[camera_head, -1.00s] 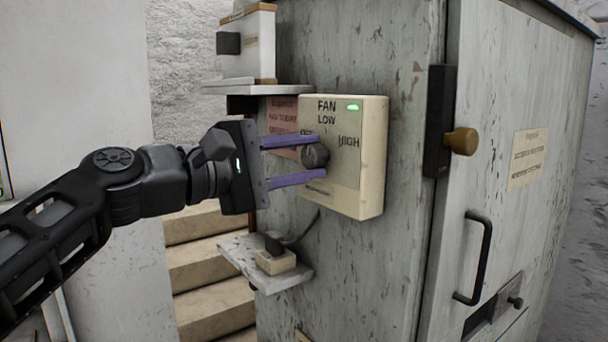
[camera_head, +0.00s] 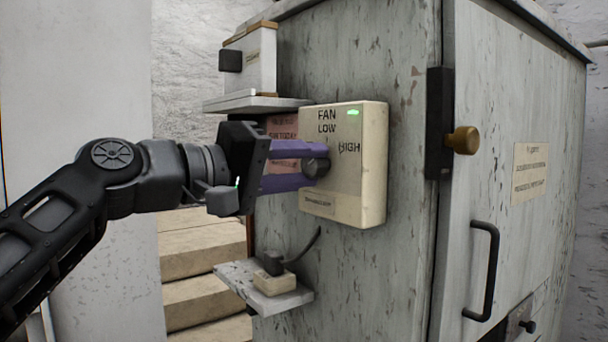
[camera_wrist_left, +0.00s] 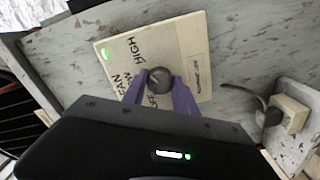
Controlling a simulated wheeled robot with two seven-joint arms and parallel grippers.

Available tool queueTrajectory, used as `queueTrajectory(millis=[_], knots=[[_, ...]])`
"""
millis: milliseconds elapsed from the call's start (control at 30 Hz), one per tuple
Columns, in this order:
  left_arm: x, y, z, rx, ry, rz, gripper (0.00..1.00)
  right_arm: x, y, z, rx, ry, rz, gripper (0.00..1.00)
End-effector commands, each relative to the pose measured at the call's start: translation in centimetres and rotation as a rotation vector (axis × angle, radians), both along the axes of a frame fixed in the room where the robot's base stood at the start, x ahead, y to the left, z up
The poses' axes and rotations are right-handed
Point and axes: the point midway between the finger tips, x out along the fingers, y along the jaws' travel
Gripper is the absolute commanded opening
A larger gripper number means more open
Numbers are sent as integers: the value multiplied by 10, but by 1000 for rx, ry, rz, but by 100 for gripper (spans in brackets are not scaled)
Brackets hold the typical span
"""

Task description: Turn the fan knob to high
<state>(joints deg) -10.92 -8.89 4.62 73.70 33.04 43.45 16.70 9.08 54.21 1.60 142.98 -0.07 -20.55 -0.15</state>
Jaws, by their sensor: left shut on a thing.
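The fan control box (camera_head: 345,205) is a cream panel with a lit green light, fixed to the side of a worn grey cabinet. It reads FAN, LOW and HIGH; the OFF label is mostly covered by my gripper in the head view. The dark round fan knob (camera_head: 319,167) sticks out of its face, with HIGH to its upper right. My left gripper (camera_head: 312,169) is shut on the knob, its purple fingers on either side. The wrist view also shows the knob (camera_wrist_left: 160,80) between the fingertips. Its exact pointer direction is hard to tell. My right gripper is not in view.
A small shelf (camera_head: 258,104) with a white box (camera_head: 252,65) is above, and a lower shelf (camera_head: 240,277) holds a plug and cable. A brass knob (camera_head: 464,140) and black handle (camera_head: 486,270) are on the cabinet door. Steps (camera_head: 200,260) lie behind.

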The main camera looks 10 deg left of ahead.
Motion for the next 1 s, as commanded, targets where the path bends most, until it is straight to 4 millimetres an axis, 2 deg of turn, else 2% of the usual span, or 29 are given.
queueTrajectory(millis=[567, 600, 867, 1000], knots=[[0, -1, -2, 43, -29, -3, 0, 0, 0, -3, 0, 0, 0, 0], [0, -1, -2, 43, -29, -3, 35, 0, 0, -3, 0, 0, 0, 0], [0, 0, -1, 41, -30, -2, 56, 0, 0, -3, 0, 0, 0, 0], [0, 0, -1, 40, -31, -1, 56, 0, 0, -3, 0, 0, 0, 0]])
